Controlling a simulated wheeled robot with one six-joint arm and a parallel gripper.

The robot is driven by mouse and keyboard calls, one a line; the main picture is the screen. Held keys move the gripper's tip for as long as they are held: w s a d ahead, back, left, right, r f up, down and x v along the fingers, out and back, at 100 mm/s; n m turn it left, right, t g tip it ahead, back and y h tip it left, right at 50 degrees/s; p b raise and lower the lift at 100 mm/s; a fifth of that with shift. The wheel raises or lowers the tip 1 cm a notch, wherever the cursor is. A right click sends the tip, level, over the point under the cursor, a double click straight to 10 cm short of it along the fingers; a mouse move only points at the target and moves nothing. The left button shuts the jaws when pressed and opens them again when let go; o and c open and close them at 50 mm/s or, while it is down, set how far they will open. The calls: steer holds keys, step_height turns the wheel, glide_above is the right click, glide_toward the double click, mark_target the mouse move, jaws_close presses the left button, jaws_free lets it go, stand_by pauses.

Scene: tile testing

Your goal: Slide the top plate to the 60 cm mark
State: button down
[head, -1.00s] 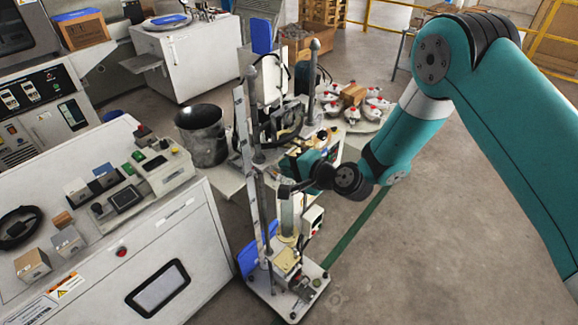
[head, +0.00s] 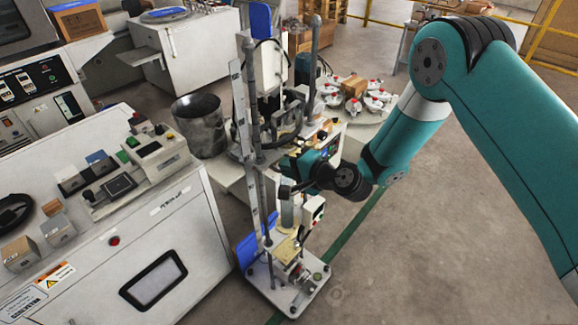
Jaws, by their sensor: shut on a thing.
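A tall test stand with a white base (head: 262,282) stands on the floor at the lower middle. Its upright posts (head: 317,50) rise beside a pale ruler strip (head: 238,110) with dark marks, too small to read. My gripper (head: 292,189) is at the stand, right of the ruler and about midway up. It is shut on what appears to be the stand's top plate, which is mostly hidden at the jaws. A pale cylinder and a yellowish block (head: 287,247) are below the gripper, above the base.
A white cabinet (head: 130,250) with control boxes on top stands close at the left. A dark bin (head: 200,125) is behind it. A round table (head: 352,116) with several red-capped items stands behind the stand. The grey floor at the right is open.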

steer(key=shift+f, duration=0.1)
steer(key=shift+f+b, duration=2.65)
steer(key=shift+f, duration=0.3)
step_height(320, 180, down, 6)
steer(key=b, duration=0.5)
steer(key=shift+f+b, duration=1.7)
steer(key=shift+f, duration=0.25)
steer(key=c, duration=1.2)
jaws_free()
steer(key=shift+r, duration=0.15)
steer(key=shift+c, duration=0.2)
